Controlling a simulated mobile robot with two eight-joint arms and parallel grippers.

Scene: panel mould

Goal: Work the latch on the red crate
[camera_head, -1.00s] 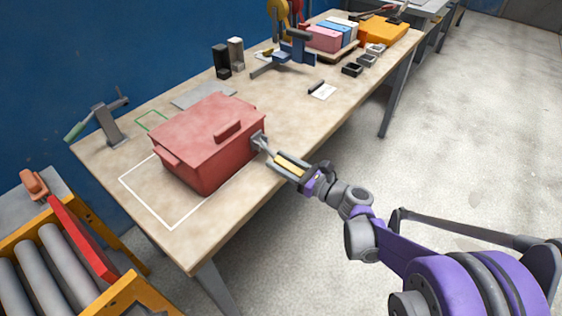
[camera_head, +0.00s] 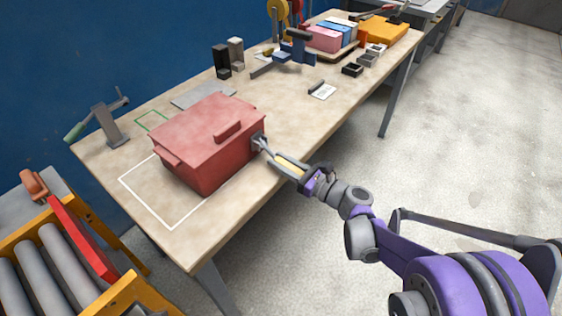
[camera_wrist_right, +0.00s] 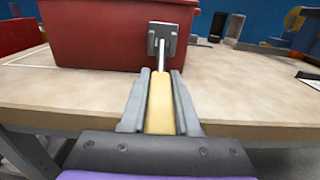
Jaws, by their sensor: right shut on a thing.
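The red crate (camera_head: 208,145) sits on the wooden table, its lid closed, partly inside a white outlined rectangle. Its grey latch (camera_head: 258,140) is on the side facing my right arm. In the right wrist view the latch (camera_wrist_right: 162,42) shows as a grey plate on the red crate (camera_wrist_right: 95,35), with a light rod running from it to between my fingers. My right gripper (camera_head: 268,150) reaches in from the right at the latch. My left gripper is not in view.
The table (camera_head: 290,125) has clear room right of the crate. A clamp-like tool with a green handle (camera_head: 100,125) stands at left, and a roller stand (camera_head: 60,260) is at lower left. Blocks, bins and a blue fixture (camera_head: 298,48) stand farther back.

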